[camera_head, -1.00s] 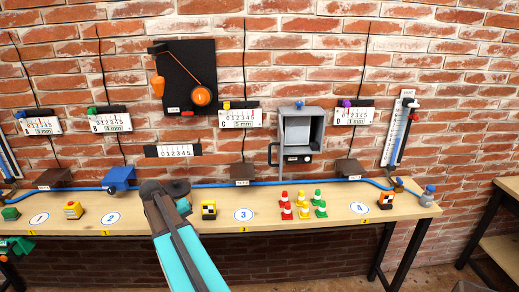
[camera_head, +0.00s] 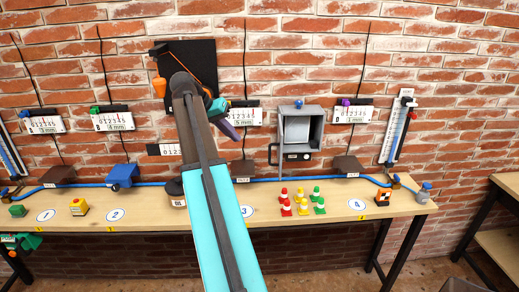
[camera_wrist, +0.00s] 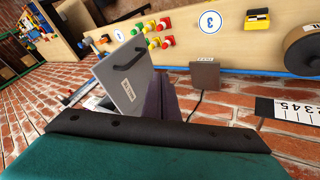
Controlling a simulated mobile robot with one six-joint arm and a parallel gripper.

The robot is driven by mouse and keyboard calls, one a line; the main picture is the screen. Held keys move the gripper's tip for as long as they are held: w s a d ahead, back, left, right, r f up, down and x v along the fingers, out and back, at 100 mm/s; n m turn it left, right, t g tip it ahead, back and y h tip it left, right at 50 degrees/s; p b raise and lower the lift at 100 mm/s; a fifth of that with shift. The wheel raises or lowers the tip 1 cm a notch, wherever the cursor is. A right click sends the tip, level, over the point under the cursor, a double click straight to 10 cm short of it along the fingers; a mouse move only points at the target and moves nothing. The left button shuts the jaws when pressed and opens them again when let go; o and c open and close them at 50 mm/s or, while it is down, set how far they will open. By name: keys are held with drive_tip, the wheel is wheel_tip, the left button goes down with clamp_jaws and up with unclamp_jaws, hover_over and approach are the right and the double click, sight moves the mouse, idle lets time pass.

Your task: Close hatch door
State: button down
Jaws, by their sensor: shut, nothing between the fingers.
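The hatch is a grey box (camera_head: 303,112) on the brick wall, right of centre. Its open front shows a hollow inside. Its door (camera_head: 282,145) stands open at the left side, almost edge-on in the head view, with a dark handle (camera_head: 271,153) on its left. In the wrist view the door (camera_wrist: 133,82) is a flat grey panel with a dark handle (camera_wrist: 129,53). My gripper (camera_head: 232,132) is shut and empty, left of the door and apart from it in the head view. Its purple fingers (camera_wrist: 160,98) appear beside the panel in the wrist view.
A wooden bench (camera_head: 335,206) runs below, with several small coloured cones (camera_head: 302,203). A black panel (camera_head: 198,62) is behind my arm. The air before the hatch is clear.

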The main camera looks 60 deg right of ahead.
drive_tip(key=shift+s+d+r, duration=0.1)
drive_tip(key=shift+s+r, duration=0.15)
drive_tip(key=shift+r, duration=0.2)
drive_tip(key=shift+f, duration=0.1)
drive_tip(key=s+d+f+b, duration=0.5)
drive_tip(key=s+d+f, duration=0.1)
drive_tip(key=s+f, duration=0.1)
drive_tip(key=shift+d+f, duration=0.2)
drive_tip(key=shift+f, duration=0.25)
idle(0.5)
